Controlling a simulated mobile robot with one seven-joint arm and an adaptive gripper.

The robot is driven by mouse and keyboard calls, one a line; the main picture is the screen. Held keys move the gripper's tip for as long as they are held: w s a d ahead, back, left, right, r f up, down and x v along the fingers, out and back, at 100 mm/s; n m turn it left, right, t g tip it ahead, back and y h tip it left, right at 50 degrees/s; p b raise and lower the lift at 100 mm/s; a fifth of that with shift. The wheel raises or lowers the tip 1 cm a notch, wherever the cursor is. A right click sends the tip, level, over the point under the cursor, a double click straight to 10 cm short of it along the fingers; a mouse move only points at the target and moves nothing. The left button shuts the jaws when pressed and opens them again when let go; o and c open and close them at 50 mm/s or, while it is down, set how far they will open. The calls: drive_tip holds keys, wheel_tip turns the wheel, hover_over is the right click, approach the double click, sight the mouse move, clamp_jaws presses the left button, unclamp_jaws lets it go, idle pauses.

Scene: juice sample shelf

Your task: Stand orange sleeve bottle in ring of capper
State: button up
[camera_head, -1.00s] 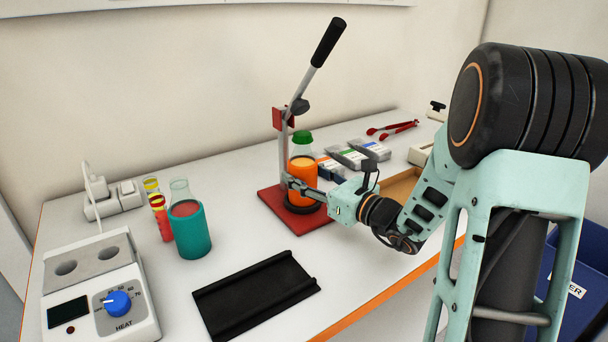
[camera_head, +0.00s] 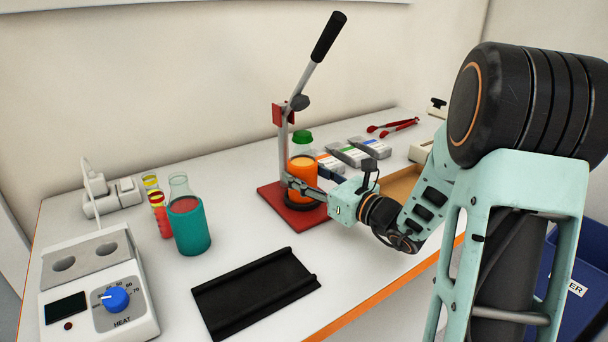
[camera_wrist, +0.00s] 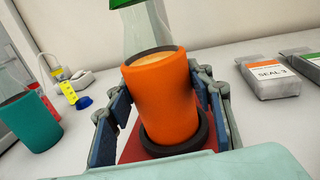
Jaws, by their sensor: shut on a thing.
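The orange sleeve bottle (camera_head: 302,172), with a green cap, stands upright over the black ring (camera_head: 302,202) on the red base (camera_head: 270,192) of the capper. The capper's lever with a black handle (camera_head: 328,37) is raised above and behind it. My gripper (camera_head: 304,187) is shut on the sleeve from the front right. In the wrist view the orange sleeve (camera_wrist: 163,95) sits between both fingers, with the black ring (camera_wrist: 200,140) around its foot. The bottle's underside is hidden, so I cannot tell whether it rests fully on the base.
A black tray (camera_head: 255,290) lies in front. Seal packs (camera_head: 346,154) and red tongs (camera_head: 392,127) lie behind at the right.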

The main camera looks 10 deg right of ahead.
drive_tip(key=shift+r, duration=0.1)
drive_tip(key=o, duration=1.4)
drive_tip(key=shift+o, duration=0.3)
drive_tip(key=shift+s+d, duration=0.1)
